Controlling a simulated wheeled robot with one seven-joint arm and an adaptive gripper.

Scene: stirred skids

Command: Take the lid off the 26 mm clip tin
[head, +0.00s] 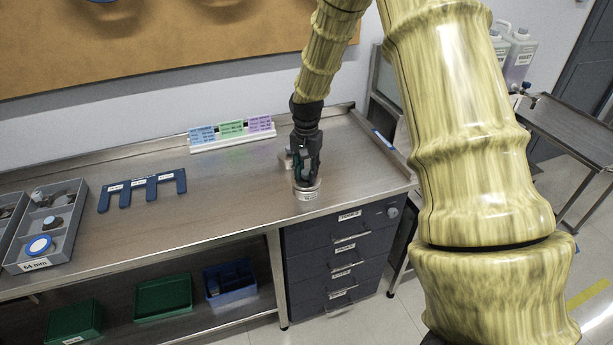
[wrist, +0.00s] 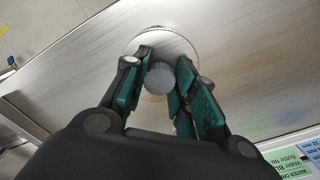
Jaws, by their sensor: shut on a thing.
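The clip tin (head: 307,190) is a short round metal tin with a small white label on its front. It stands on the steel bench near the front right. My gripper (head: 306,178) points down over it. In the wrist view my gripper (wrist: 160,82) has its green-padded fingers on either side of a grey ridged knob (wrist: 159,78) and is shut on it. The round pale lid (wrist: 178,42) shows beneath and beyond the fingers. I cannot tell whether the lid is seated on the tin or raised. The label is too small to read.
A blue slotted gauge (head: 142,189) lies on the bench at left, beside grey bins (head: 47,264) holding small parts. A rack of coloured cards (head: 232,138) stands at the back. Drawers (head: 341,262) are below the bench. Bare steel lies left of the tin.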

